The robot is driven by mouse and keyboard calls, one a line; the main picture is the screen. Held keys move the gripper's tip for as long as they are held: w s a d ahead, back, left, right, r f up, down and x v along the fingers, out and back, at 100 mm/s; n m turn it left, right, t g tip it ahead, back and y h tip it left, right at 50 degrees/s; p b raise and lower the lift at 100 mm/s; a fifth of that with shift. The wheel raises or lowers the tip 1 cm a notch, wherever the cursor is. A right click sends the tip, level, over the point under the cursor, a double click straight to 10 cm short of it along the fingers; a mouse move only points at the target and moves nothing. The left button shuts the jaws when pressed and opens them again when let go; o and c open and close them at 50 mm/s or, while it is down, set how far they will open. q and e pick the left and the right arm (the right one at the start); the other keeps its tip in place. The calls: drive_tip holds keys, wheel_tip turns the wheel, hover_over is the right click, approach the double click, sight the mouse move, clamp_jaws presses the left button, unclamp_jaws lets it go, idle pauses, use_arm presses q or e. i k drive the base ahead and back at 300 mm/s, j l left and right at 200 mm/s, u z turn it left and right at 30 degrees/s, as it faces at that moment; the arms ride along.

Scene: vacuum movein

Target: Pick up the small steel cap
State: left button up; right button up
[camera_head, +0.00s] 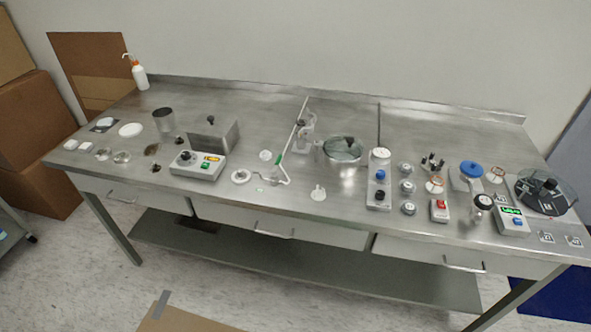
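I cannot tell for sure which piece is the small steel cap. Three small round metallic pieces stand in a column right of the middle of the steel bench: a far one (405,168), a middle one (407,186) and a near one (408,208). Small shiny round pieces (121,157) also lie near the bench's left end. Neither of my grippers is in view, and nothing is seen touching any of these pieces.
The steel bench (260,100) has drawers and a lower shelf. A control box (197,165), a metal pot (343,150), a dark round device (546,192) and a white bottle (139,76) stand on it. Cardboard boxes (38,150) are at the left. The back strip is mostly clear.

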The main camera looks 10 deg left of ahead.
sight(241, 175)
drive_tip(key=j+z, duration=0.9)
drive_tip(key=k+j+z, duration=0.15)
drive_tip(key=j+z, duration=0.3)
